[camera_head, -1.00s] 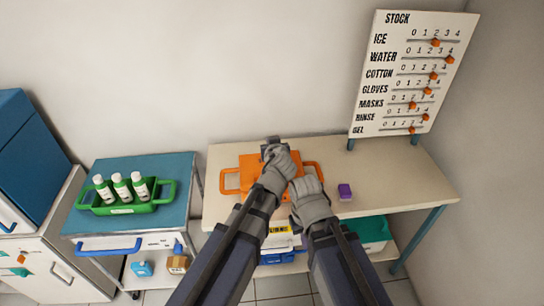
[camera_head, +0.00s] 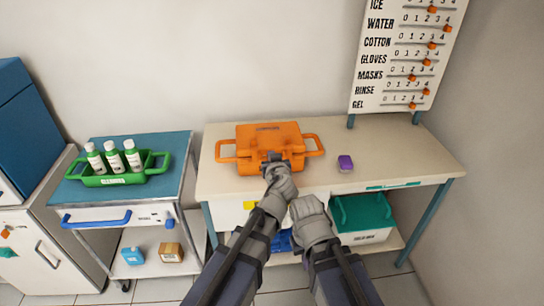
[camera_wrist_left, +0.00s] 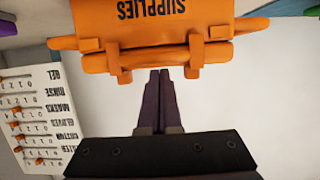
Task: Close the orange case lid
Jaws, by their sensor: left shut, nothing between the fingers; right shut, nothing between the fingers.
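The orange case (camera_head: 256,141) sits at the back of the beige table, with a side handle at each end. Its lid looks down flat over the body; I cannot make out whether the seam is fully shut. The left wrist view shows an orange face of the case (camera_wrist_left: 150,38) with the word SUPPLIES, upside down, and two latch-like tabs. My left gripper (camera_head: 272,157) is shut and empty at the case's near side; its dark fingers (camera_wrist_left: 160,75) point at the case, and contact is unclear. My right gripper (camera_head: 306,203) is shut, lower and to the right, apart from the case.
A purple block (camera_head: 345,163) lies right of the case on the table (camera_head: 400,155). A green tray (camera_head: 118,179) with white bottles stands on the blue cart at left. A stock board (camera_head: 405,55) stands behind at right. A green bin (camera_head: 362,212) is below the table.

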